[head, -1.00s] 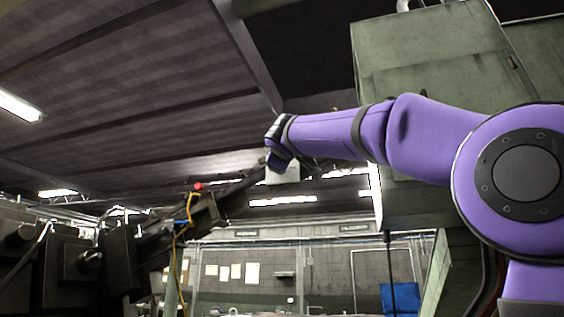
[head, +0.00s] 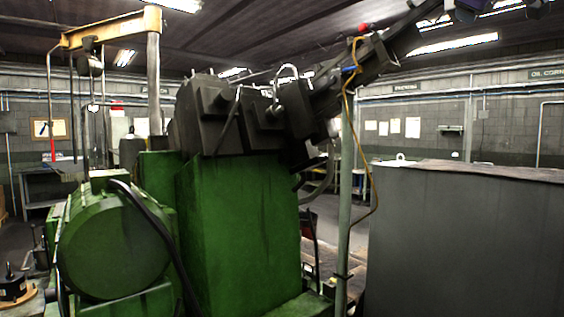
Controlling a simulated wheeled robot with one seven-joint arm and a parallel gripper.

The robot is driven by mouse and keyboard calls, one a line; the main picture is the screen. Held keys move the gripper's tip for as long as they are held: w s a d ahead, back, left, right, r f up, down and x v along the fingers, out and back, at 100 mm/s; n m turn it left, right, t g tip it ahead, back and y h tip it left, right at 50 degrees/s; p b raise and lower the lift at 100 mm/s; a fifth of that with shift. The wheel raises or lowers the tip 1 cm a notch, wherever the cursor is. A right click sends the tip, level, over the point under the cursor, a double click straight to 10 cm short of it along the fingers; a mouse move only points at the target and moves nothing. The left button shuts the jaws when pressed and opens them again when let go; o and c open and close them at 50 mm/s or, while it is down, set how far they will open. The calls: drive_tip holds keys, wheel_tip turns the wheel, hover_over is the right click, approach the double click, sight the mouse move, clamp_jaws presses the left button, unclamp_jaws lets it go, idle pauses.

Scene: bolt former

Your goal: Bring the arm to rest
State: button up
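In the head view only a small dark and purple sliver of my arm shows at the top right edge, just right of the raised end of the dark chute-like bar (head: 398,42). The rest of my arm is cut off by the top of the picture. No fingers of my gripper can be made out, and whether it holds anything cannot be seen.
A green machine (head: 240,230) with a dark head (head: 205,110) fills the left and middle. A large grey cabinet (head: 465,245) stands at the right. A yellow hoist beam (head: 110,30) is at upper left. A post (head: 346,200) with a red-topped lamp (head: 365,28) stands between.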

drive_tip(key=s+a+f+m+g+y, duration=0.1)
drive_tip(key=s+a+f+g+y, duration=0.2)
drive_tip(key=s+f, duration=0.4)
drive_tip(key=s+a+f+m+g+y, duration=0.2)
drive_tip(key=s+f, duration=0.6)
drive_tip(key=f, duration=1.6)
drive_tip(key=s+a+f+m+g+y, duration=0.2)
drive_tip(key=s+a+f+g+y, duration=0.2)
drive_tip(key=s+f, duration=0.4)
wheel_tip(320, 180, down, 8)
drive_tip(key=shift+s+a+r+g, duration=0.15)
drive_tip(key=shift+a+r+g, duration=0.15)
drive_tip(key=shift+g, duration=0.2)
